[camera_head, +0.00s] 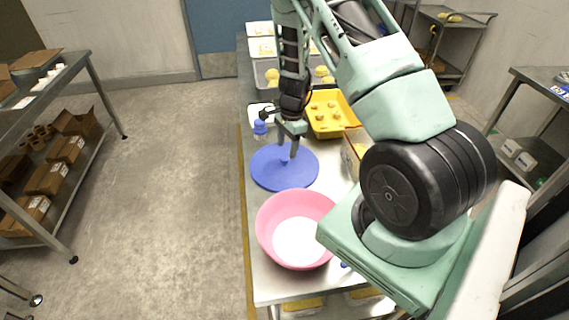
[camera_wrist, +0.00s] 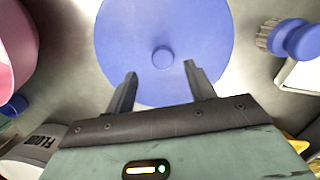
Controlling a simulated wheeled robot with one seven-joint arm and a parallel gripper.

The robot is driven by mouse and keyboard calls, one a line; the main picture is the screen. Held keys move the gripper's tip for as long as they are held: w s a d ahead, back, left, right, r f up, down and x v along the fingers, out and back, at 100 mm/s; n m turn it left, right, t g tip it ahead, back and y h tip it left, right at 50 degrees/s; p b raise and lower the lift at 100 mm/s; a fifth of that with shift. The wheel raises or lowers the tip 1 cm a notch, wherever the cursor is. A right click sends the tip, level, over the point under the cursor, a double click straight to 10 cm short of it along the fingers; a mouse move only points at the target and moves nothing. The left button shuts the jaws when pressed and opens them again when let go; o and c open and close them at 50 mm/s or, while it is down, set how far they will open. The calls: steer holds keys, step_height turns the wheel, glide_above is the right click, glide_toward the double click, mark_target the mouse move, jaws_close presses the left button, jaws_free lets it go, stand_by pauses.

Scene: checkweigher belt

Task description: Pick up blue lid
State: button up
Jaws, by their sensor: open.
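The blue lid (camera_head: 270,171) is a flat round disc lying on the steel table, behind the pink bowl in the head view. In the wrist view the blue lid (camera_wrist: 165,25) fills the top middle, with a small round knob (camera_wrist: 162,57) at its centre. My gripper (camera_head: 291,154) is above the lid near the knob. In the wrist view my gripper (camera_wrist: 160,84) is open and empty, its two fingers apart over the lid's near part. The knob shows between and just beyond the fingertips. Whether the fingers touch the lid cannot be told.
A pink bowl (camera_head: 266,232) with white contents stands in front of the lid. Clear bins with yellow items stand at the far end. The floor left of the table is free.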

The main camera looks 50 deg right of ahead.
mark_target(284, 158)
steer(key=shift+w+a+f+p, duration=0.15)
steer(key=shift+f+p, duration=0.3)
steer(key=shift+f, duration=0.7)
steer(key=shift+w+f+p, duration=0.15)
steer(key=shift+f+p, duration=0.25)
steer(key=shift+f, duration=0.7)
steer(key=c, duration=1.1)
steer(key=shift+r, duration=0.1)
